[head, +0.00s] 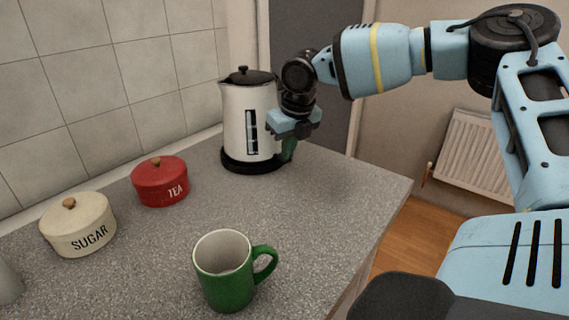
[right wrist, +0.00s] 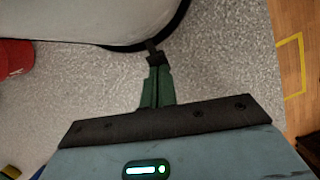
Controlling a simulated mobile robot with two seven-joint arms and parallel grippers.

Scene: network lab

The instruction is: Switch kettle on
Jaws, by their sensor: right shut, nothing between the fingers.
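The kettle (head: 235,125) is white with a black lid and stands upright on its black base on the grey counter, with a dark level window on its side. In the right wrist view its pale body (right wrist: 90,18) fills the top left. My right gripper (head: 288,153) is shut and empty, its green fingers pointing down beside the kettle's lower right side. In the right wrist view the closed fingertips (right wrist: 154,58) are right by the kettle's dark bottom edge; I cannot tell whether they touch. I cannot make out the switch. My left gripper is not in view.
A green mug (head: 225,280) stands at the front of the counter (head: 310,220). A red tea tin (head: 160,185) and a cream sugar tin (head: 75,228) stand along the tiled wall. The counter's right edge lies close to the gripper. A radiator (head: 472,150) hangs beyond.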

